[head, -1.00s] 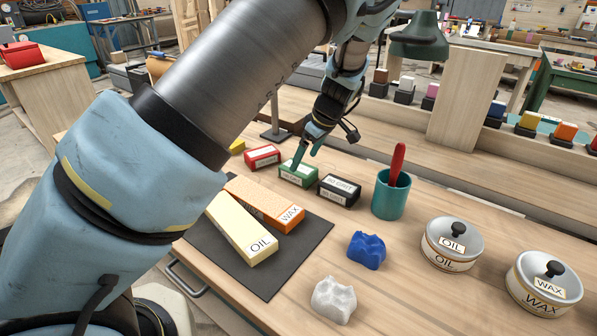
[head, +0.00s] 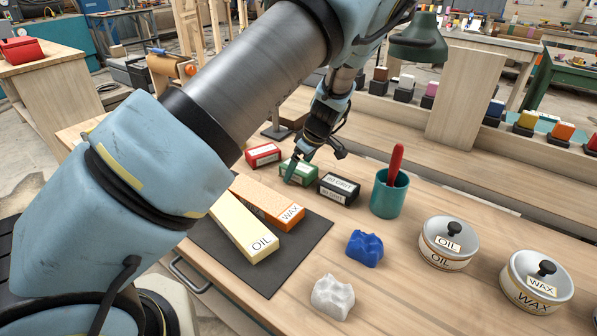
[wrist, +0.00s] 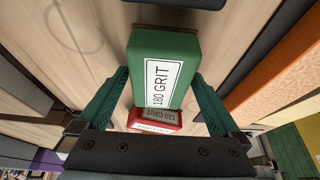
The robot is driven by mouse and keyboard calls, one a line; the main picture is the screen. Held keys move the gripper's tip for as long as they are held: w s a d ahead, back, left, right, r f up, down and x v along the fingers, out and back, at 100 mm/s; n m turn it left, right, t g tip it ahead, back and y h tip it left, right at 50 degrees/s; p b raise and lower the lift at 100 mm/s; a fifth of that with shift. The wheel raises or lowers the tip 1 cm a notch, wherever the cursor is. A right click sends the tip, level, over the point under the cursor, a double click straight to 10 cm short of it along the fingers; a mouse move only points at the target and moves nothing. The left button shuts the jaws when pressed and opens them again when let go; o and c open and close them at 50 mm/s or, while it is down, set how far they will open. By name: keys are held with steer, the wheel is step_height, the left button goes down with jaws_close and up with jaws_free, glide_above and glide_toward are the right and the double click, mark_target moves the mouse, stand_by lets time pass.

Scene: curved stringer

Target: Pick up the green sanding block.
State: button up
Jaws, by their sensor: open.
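The green sanding block (head: 306,174) stands on the workbench between a red block and a black block. In the wrist view the green block (wrist: 165,62) fills the middle, its white label reading 180 GRIT. My gripper (head: 293,170) is down at the block, with one teal finger in front of its left part. In the wrist view my gripper (wrist: 160,76) is open, with a finger on each side of the block. Gaps show between fingers and block; I see no contact.
The red block (head: 263,154) and black block (head: 338,188) stand close on either side. A teal cup (head: 387,198) with a red-handled tool is to the right. Orange (head: 266,203) and yellow (head: 243,228) bars lie on a dark mat (head: 298,252) in front.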

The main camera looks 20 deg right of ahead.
mark_target(299, 165)
steer(key=shift+f, duration=0.15)
steer(key=shift+c, duration=0.2)
steer(key=c, duration=1.5)
steer(key=shift+o, duration=0.2)
step_height(299, 165, up, 10)
steer(key=shift+r+b, duration=0.25)
steer(key=shift+b, duration=1)
